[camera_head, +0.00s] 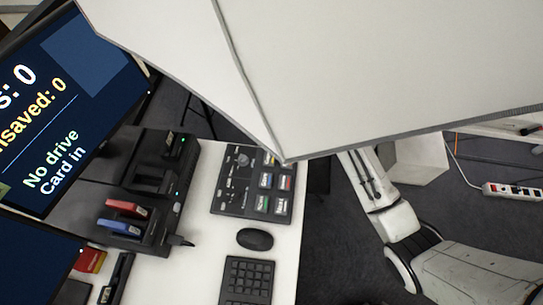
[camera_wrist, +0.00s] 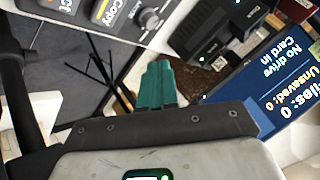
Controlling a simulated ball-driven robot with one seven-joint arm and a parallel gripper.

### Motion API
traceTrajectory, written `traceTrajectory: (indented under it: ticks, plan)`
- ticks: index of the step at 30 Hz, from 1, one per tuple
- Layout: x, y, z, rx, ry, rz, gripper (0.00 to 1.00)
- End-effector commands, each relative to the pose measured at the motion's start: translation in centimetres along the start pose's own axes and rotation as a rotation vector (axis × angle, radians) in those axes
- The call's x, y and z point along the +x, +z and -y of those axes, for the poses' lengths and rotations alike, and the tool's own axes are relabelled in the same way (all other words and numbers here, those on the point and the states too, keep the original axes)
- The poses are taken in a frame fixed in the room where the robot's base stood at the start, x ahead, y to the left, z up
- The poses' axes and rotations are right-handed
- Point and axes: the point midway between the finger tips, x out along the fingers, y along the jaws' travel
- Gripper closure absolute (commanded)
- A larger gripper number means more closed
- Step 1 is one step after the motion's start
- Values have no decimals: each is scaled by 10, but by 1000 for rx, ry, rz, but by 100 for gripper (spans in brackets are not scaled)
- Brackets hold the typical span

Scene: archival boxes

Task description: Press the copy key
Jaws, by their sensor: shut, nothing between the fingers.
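The key panel (camera_head: 228,196) lies on the white desk in the head view, with a round knob and several coloured keys; their labels are too small to read there. My gripper (camera_wrist: 158,68) has green fingers, shut and empty, pointing up in that view. The fingertips are apart from the copy key, to its lower right in the picture. In the head view my gripper is hidden behind a large white panel.
The large white panel (camera_head: 390,70) fills the upper right of the head view. A monitor (camera_head: 85,90) reads "No drive", "Card in". A dock (camera_head: 160,190), mouse (camera_head: 255,239) and keypad (camera_head: 247,280) stand near the key panel. A power strip (camera_head: 512,191) lies at right.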

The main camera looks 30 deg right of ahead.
Motion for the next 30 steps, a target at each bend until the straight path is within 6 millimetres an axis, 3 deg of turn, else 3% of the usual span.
traceTrajectory:
  ticks: [8, 24, 30]
  plan:
    - [10, 7, -7, 0, 1, 0, 100]
    - [56, 40, -40, 0, -1, 1, 100]
    - [61, 45, -45, 0, 0, 0, 100]
